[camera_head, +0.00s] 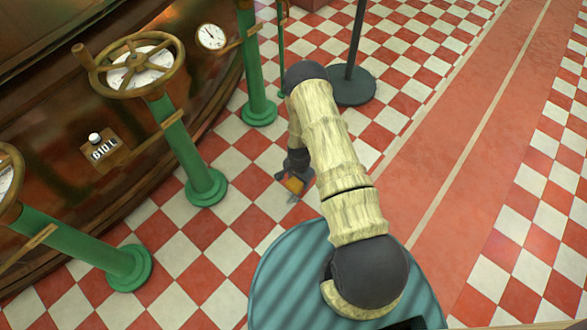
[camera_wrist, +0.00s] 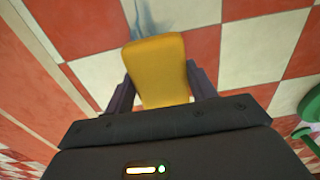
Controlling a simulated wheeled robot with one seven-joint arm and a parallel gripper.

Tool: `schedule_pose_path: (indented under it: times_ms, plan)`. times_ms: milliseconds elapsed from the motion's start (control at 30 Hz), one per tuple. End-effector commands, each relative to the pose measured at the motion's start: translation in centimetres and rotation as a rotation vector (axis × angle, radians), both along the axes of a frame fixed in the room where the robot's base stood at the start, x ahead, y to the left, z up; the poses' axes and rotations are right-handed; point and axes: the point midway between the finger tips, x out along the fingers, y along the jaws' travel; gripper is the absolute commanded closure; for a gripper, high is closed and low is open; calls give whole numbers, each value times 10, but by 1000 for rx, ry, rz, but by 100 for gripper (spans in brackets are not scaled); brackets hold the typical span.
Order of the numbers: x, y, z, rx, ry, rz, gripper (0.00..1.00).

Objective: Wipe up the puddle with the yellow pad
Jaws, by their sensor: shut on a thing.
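My gripper (camera_head: 297,172) is shut on the yellow pad (camera_head: 294,185), low over the checkered floor beside my arm. In the wrist view, the pad (camera_wrist: 160,75) sits between the two dark fingers of my gripper (camera_wrist: 160,85) and reaches out past them. The puddle (camera_wrist: 153,18) is a bluish-grey wet patch on the tiles just beyond the pad's far edge. In the head view, a small greyish patch of the puddle (camera_head: 293,198) shows by the pad. My arm and the pad may hide more of it. I cannot tell whether the pad touches the floor.
Green posts (camera_head: 206,186) with round feet stand to the left, one carrying a brass handwheel (camera_head: 132,65). A large copper kettle (camera_head: 60,130) is behind them. A dark stanchion base (camera_head: 352,86) stands beyond my arm. A red floor strip (camera_head: 470,130) on the right is clear.

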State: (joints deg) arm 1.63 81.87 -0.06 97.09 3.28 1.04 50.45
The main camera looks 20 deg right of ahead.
Motion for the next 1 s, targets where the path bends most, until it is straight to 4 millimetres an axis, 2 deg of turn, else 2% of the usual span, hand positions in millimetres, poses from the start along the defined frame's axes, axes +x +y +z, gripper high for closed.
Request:
schedule_pose_path:
  times_ms: [33, 300, 767, 867, 967, 1000]
  plan:
    - [0, 0, 9, 0, 0, -1, 69]
    - [0, 2, 29, 0, 0, 3, 69]
    - [1, 2, 33, 1, -1, 7, 69]
    - [5, 3, 47, 5, -3, 31, 69]
    - [12, 5, 77, 13, -6, 89, 69]
    - [16, 6, 94, 17, -7, 121, 69]
